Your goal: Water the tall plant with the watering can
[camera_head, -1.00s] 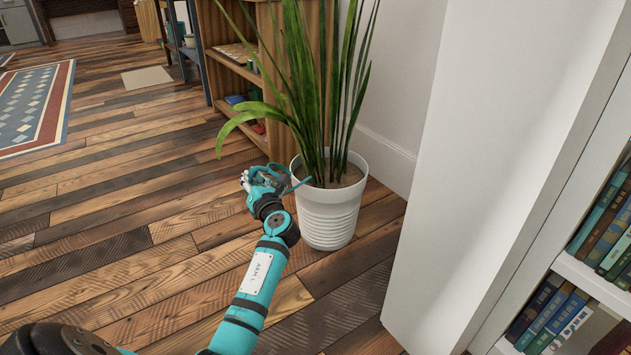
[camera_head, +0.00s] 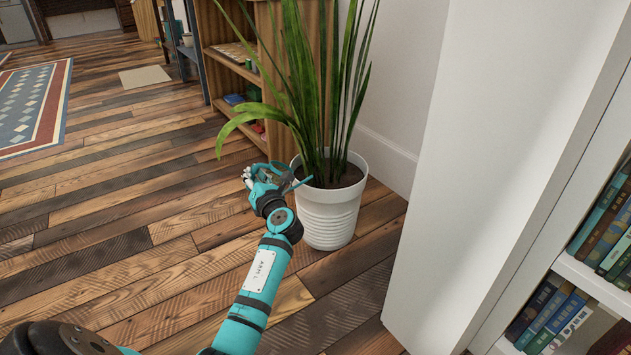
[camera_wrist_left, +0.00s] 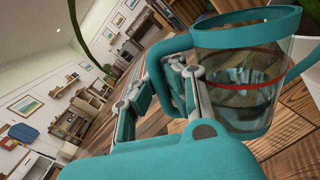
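The tall plant (camera_head: 318,90) has long green leaves and stands in a white ribbed pot (camera_head: 330,219) on the floor. The soil (camera_head: 340,178) in the pot is dark brown. My left gripper (camera_head: 262,178) is just left of the pot rim, shut on the handle of the watering can. In the left wrist view the can (camera_wrist_left: 248,112) has a clear body, a teal rim and a red line, and it is tilted. My left gripper's fingers (camera_wrist_left: 172,88) wrap its handle there. In the head view the can is mostly hidden; its thin teal spout (camera_head: 299,185) reaches over the pot rim.
A wooden shelf (camera_head: 237,72) stands just behind the plant. A white panel (camera_head: 500,150) and a bookcase with books (camera_head: 553,312) are close on the right. The plank floor (camera_head: 120,220) to the left is clear, with a patterned rug (camera_head: 35,105) farther off.

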